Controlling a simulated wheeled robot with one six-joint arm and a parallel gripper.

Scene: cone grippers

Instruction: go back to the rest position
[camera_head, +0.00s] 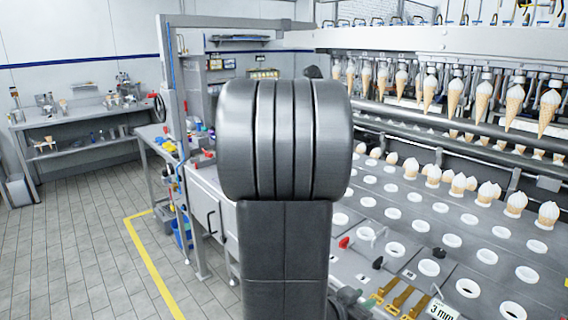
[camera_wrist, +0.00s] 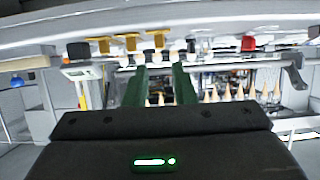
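My gripper (camera_wrist: 160,72) shows in the wrist view with two dark green fingers standing apart. Machine parts show through the gap, and I see nothing held between them. The wrist picture appears upside down. The gripper does not show in the head view, where my own dark grey arm fills the middle and hides part of the machine. The machine has rows of ice cream cones (camera_head: 430,92) hanging under its upper beam. More cones (camera_head: 515,203) stand in the white-ringed plate (camera_head: 440,208) below. Cones also show upside down at the right of the wrist view (camera_wrist: 228,93).
Gold levers (camera_head: 388,290), a red knob (camera_head: 344,242), a black knob (camera_head: 377,263) and a "3 mm" label (camera_head: 442,311) line the machine's front edge. A steel bench (camera_head: 75,116) stands at the far left. The tiled floor (camera_head: 75,230) at left is clear, with a yellow line (camera_head: 152,265).

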